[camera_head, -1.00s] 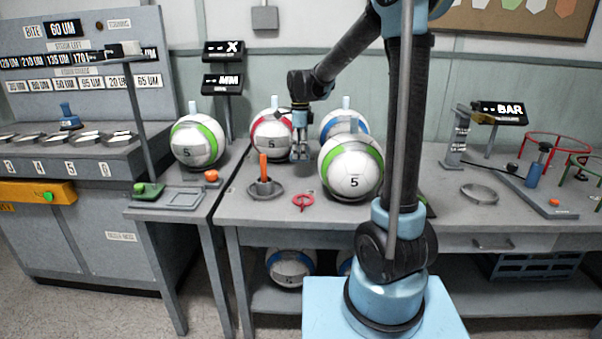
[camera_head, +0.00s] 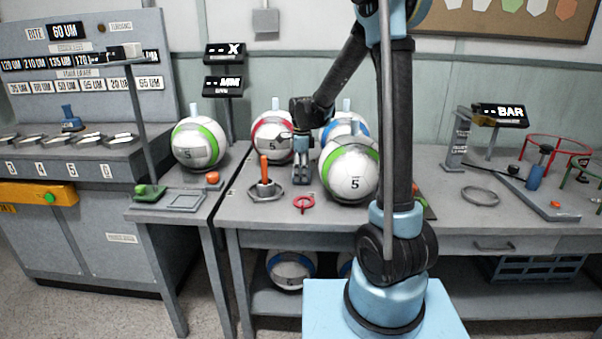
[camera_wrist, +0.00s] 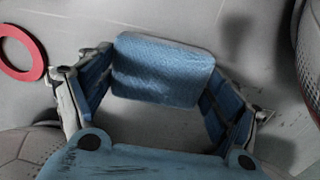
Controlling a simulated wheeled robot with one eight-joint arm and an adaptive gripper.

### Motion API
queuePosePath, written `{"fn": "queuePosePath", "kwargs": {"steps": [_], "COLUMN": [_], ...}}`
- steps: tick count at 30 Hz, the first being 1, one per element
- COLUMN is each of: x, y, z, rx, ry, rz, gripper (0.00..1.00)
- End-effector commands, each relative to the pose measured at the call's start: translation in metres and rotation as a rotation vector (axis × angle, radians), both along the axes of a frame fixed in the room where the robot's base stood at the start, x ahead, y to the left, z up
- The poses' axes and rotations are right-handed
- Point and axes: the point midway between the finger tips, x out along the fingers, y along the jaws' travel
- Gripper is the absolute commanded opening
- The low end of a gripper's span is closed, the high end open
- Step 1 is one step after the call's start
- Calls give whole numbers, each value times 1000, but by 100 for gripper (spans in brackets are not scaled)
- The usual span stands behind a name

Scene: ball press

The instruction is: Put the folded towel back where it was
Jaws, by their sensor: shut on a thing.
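The folded towel (camera_wrist: 165,68) is a blue, textured, rounded block in the wrist view. It sits between the two fingers of my gripper (camera_wrist: 158,95), which is shut on it. In the head view my gripper (camera_head: 302,180) points down, low over the workbench (camera_head: 285,222), left of the front green-striped ball. The towel cannot be made out in the head view. Whether it touches the bench top is not clear.
A green-striped ball (camera_head: 350,180) stands close on the gripper's right. A red-striped ball (camera_head: 268,138) and a blue-striped ball stand behind. A red ring (camera_head: 304,203) lies in front, and an orange-handled tool (camera_head: 264,170) stands in a dish to the left.

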Motion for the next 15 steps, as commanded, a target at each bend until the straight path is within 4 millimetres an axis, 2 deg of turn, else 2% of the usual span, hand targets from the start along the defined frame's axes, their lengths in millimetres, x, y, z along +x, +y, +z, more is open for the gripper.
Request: {"fn": "queuePosePath", "kwargs": {"steps": [1,2,3,4,15], "x": [0,0,0,0,0], "y": [0,0,0,0,0], "z": [-1,-1,-1,0,0], "rx": [0,0,0,0,0], "ry": [0,0,0,0,0], "rz": [0,0,0,0,0], "gripper": [59,87,96,100,100]}}
